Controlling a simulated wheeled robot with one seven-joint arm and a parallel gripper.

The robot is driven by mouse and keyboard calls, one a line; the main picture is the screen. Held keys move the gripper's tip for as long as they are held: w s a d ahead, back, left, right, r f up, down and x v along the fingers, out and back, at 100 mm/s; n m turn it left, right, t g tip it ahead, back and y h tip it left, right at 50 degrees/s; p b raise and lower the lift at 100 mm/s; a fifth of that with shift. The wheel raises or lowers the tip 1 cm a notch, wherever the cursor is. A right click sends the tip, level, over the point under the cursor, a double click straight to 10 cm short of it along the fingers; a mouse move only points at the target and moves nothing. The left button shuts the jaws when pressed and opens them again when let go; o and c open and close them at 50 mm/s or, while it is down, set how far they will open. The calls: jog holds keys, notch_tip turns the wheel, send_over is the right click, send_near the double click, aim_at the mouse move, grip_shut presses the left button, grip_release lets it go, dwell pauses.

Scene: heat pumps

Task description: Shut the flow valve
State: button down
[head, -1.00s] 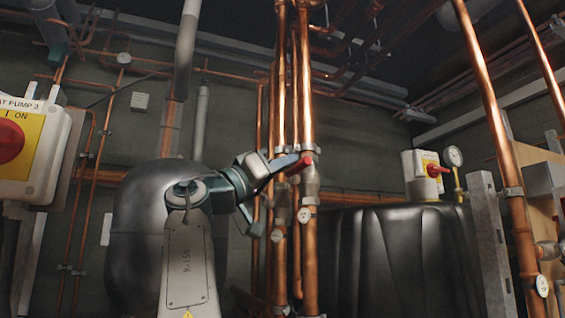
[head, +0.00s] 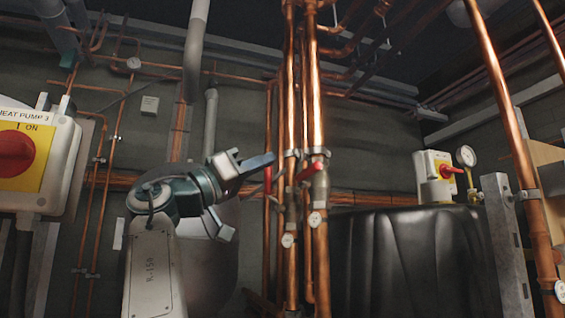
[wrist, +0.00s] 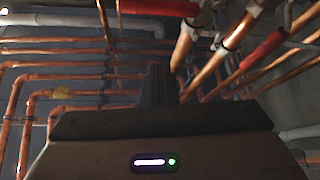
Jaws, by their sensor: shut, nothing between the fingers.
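A red lever handle (head: 311,172) sits on a valve of the front copper pipe pair, in the middle of the head view. It slants across its pipe, lower at its left end. A second red handle (head: 268,180) hangs upright on a thinner pipe to the left. I cannot tell which is the flow valve. My gripper (head: 268,160) is shut and empty, pointing right, left of the slanted handle and apart from it in the picture. In the wrist view my shut fingers (wrist: 158,85) point at pipes; red handles show at the top (wrist: 155,7) and right (wrist: 262,48).
A yellow switch box with a red knob (head: 15,155) is at the left. A black wrapped tank (head: 410,265) stands behind at the right, with a small red-knobbed box (head: 435,175) and a gauge (head: 466,156) above it. Thick copper pipes (head: 505,110) rise at the right.

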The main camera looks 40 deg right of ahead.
jog(key=v, duration=0.2)
jog(key=shift+w+a+f, duration=0.15)
jog(key=shift+a+f, duration=0.05)
jog(key=shift+a, duration=0.15)
